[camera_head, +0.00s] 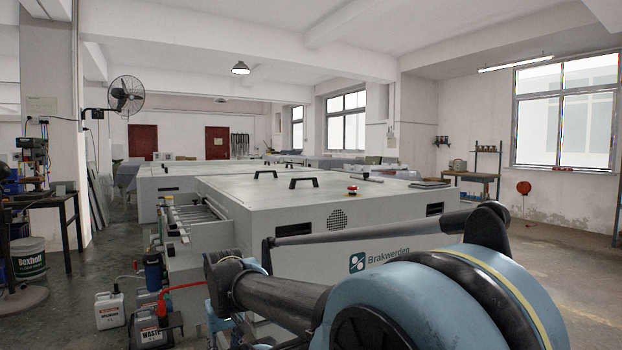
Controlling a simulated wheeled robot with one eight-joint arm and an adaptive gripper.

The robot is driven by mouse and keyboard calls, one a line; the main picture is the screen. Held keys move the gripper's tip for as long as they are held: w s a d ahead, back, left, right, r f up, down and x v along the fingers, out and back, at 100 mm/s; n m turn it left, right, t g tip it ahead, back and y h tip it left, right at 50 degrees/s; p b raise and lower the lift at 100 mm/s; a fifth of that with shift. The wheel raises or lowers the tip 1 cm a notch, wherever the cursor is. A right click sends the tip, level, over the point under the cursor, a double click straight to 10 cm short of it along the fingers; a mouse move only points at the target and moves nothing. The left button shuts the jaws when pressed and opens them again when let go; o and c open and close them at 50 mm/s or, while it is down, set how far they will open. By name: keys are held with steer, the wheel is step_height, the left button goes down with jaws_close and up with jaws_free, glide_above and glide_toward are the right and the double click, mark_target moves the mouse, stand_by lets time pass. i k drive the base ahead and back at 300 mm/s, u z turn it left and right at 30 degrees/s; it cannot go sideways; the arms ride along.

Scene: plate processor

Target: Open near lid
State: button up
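The near plate processor (290,228) is a large pale grey box marked "Brakwerden". Its broad flat top lid (350,199) lies level and looks shut. Two black bar handles stand on the lid, a nearer one (304,182) and a farther one (265,174). My arm crosses the foreground at the lower right, in front of the machine's near side, and hides part of that side. The arm runs left and down to the lower edge of the picture. My gripper cannot be made out; no fingers show.
A red button (352,189) and a dark flat item (430,184) are on the machine's top. A roller feed table (190,222) adjoins its left end. Floor at right is open.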

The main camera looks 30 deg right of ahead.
mark_target(244, 193)
steer(key=k, duration=0.85)
steer(key=z, duration=0.8)
steer(key=i, duration=0.5)
steer(key=u, duration=0.05)
